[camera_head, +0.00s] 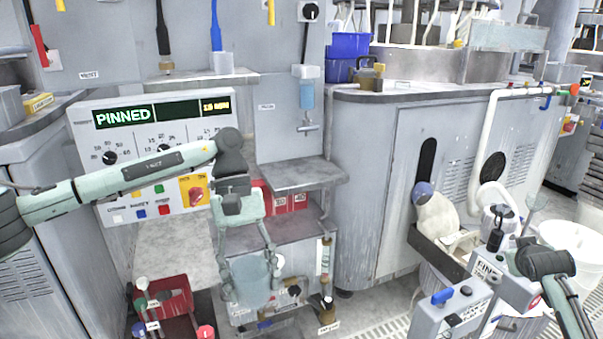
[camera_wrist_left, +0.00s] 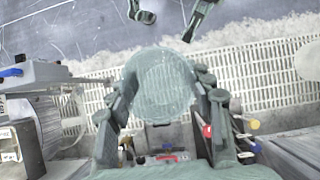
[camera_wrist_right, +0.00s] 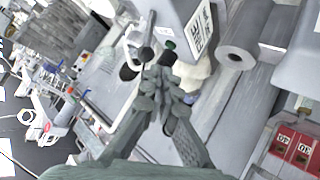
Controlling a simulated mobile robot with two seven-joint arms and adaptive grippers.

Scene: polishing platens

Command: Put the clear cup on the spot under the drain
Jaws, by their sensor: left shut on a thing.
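The clear cup (camera_head: 250,285) is pale and see-through. My left gripper (camera_head: 252,272) is shut on it, with one finger on each side, in front of the lower cabinet. The left wrist view also shows the cup (camera_wrist_left: 160,85) between the fingers, over floor grating. A vertical clear tube with brass fittings (camera_head: 325,257) is right of the cup. I cannot tell whether this is the drain, and no marked spot is clear. My right gripper (camera_wrist_right: 163,88) has its fingertips together, with nothing visible between them.
A red bin (camera_head: 168,305) with tools stands at lower left. A grey shelf (camera_head: 300,175) juts out above. A grey box with a blue handle (camera_head: 450,308) stands at lower right.

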